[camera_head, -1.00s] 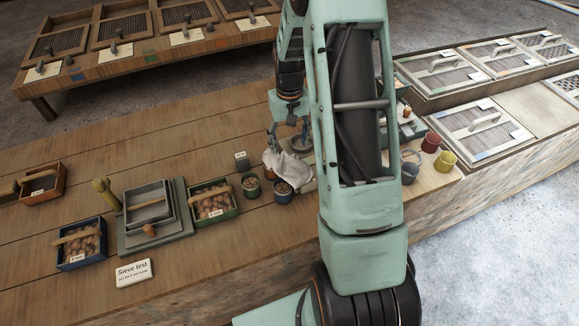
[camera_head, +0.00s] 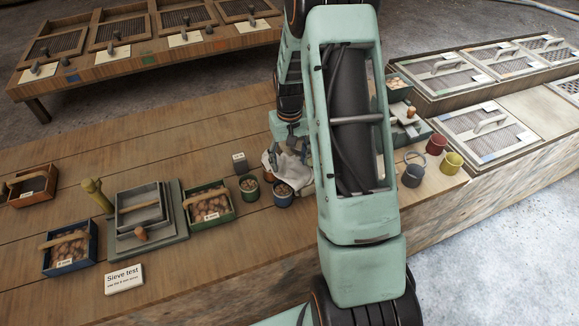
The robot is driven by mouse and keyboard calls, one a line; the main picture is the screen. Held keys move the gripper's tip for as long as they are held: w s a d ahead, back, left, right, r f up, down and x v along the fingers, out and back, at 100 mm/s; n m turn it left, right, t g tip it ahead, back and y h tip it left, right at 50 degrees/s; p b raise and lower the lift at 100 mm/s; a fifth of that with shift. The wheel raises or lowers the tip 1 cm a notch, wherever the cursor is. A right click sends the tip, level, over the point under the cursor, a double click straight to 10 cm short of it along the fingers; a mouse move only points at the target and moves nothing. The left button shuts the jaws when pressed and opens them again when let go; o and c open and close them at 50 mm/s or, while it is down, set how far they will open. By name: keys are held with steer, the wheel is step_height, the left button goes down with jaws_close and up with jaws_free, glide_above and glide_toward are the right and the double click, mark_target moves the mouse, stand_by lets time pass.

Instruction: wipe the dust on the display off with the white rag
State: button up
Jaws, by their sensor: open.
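The white rag (camera_head: 289,171) lies crumpled on the wooden table, against the rims of small cups of brown pieces. My gripper (camera_head: 287,156) is open and low over the rag, its fingers at the rag's upper part. I cannot tell whether they touch it. My arm hides the area to the right of the rag. I cannot pick out a display or any dust for certain.
A green cup (camera_head: 249,187) and a blue cup (camera_head: 283,195) stand close to the rag. A green-rimmed box (camera_head: 210,204), a sieve stand (camera_head: 145,214) and a "Sieve test" sign (camera_head: 124,279) are to the left. Red (camera_head: 436,145) and yellow (camera_head: 452,162) cups stand right. Bare table lies behind the sieve.

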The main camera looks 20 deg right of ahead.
steer(key=shift+f, duration=0.1)
steer(key=shift+f+b, duration=0.35)
steer(key=shift+r, duration=0.1)
steer(key=shift+c, duration=1.9)
jaws_close()
steer(key=shift+r, duration=0.1)
step_height(320, 180, up, 12)
steer(key=p, duration=0.7)
